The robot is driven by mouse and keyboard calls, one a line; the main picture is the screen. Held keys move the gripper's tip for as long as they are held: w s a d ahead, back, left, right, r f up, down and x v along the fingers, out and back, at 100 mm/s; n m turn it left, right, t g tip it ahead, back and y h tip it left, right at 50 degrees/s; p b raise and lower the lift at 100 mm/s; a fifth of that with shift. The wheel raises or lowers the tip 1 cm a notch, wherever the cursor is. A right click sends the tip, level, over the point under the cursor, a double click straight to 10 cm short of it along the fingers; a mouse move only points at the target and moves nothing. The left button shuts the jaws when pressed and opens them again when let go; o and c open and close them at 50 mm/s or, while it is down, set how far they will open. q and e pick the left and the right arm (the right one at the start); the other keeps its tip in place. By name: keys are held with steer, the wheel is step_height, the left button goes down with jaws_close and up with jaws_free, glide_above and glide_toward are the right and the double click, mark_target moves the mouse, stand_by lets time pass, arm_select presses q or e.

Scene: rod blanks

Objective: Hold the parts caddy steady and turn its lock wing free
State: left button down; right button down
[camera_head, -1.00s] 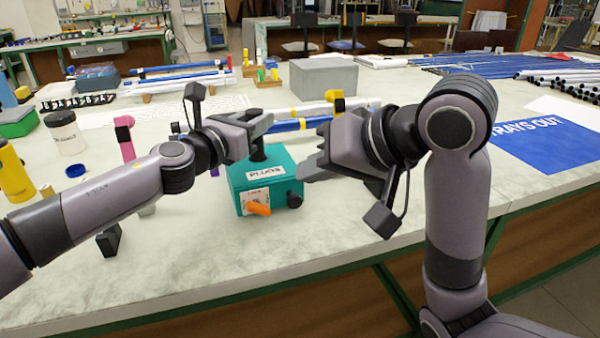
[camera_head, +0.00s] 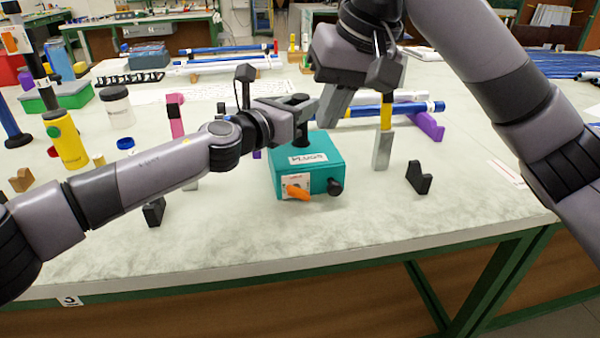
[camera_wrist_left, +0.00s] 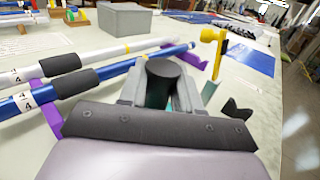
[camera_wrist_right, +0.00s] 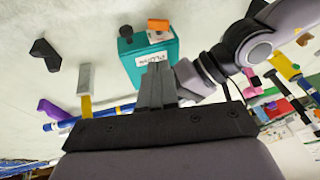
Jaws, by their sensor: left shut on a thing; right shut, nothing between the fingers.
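The parts caddy (camera_head: 328,172) is a teal box labelled PLUGS, standing upright on the bench in the head view. Its orange lock wing (camera_head: 297,192) sits on a white plate on the front face, tilted down to the right. A black knob (camera_head: 335,187) is at the front right. My left gripper (camera_head: 306,110) is shut on the black post handle (camera_wrist_left: 164,68) on top of the caddy. My right gripper (camera_head: 330,118) is shut and empty, pointing down above and behind the caddy's right side. The right wrist view also shows the caddy (camera_wrist_right: 155,50) and lock wing (camera_wrist_right: 158,25) beyond the fingers.
Blue tubes (camera_head: 405,108) lie behind on a purple support (camera_head: 428,126). A yellow bottle (camera_head: 65,140) stands left. The bench in front of the caddy is clear.

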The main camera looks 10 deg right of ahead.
arm_select(q)
steer(key=shift+f, duration=0.25)
arm_select(e)
glide_toward(293, 188)
step_height(293, 188, down, 2)
steer(key=w, duration=0.2)
steer(key=f, duration=0.3)
steer(key=shift+a, duration=0.4)
steer(key=shift+a+f, duration=0.2)
steer(key=shift+f, duration=0.2)
arm_select(q)
steer(key=shift+r, duration=0.1)
arm_select(e)
steer(key=shift+a+f, duration=0.15)
steer(key=shift+a, duration=0.05)
